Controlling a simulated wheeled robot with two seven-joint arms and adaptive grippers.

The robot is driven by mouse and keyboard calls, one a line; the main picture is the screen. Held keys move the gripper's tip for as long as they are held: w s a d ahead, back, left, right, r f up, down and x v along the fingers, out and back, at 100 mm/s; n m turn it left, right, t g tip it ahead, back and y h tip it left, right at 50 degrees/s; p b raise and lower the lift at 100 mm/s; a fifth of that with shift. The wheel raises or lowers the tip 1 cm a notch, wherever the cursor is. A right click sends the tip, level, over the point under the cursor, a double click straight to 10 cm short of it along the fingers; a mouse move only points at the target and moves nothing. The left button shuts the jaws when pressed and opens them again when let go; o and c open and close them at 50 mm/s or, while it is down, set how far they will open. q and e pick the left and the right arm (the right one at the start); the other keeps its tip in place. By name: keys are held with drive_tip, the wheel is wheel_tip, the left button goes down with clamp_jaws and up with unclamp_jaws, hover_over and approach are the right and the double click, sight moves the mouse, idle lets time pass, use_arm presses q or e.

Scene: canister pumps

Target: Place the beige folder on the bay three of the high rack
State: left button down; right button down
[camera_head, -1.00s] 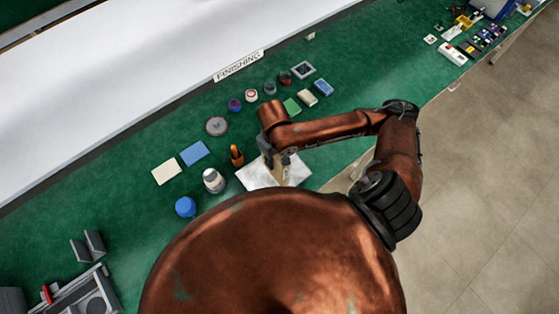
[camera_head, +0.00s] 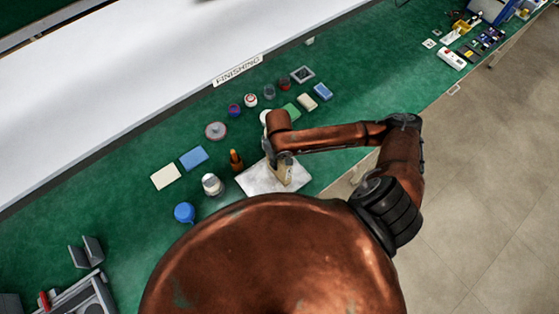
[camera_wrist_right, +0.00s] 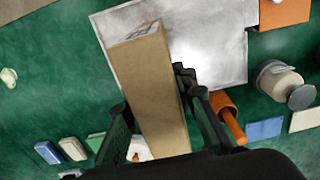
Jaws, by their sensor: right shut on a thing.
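The beige folder (camera_wrist_right: 152,90) is a long tan block shape in the right wrist view, with a printed mark at its far end. My right gripper (camera_wrist_right: 158,118) is shut on it, one black finger on each side. In the head view the folder (camera_head: 284,174) shows below my right gripper (camera_head: 277,160), in front of the pale marbled plate (camera_head: 256,180). I cannot tell whether the folder touches the plate. My left gripper is not in view. I cannot make out a high rack with bays in either view.
An orange-brown bottle (camera_head: 236,160), a white-capped jar (camera_head: 212,185) and a blue object (camera_head: 184,212) stand left of the plate. Blue (camera_head: 194,158) and cream (camera_head: 165,177) pads lie farther left. A grey fixture (camera_head: 86,252) stands lower left.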

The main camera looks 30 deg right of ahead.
drive_tip(key=shift+f, duration=0.1)
drive_tip(key=c, duration=1.9)
unclamp_jaws()
drive_tip(key=o, duration=0.3)
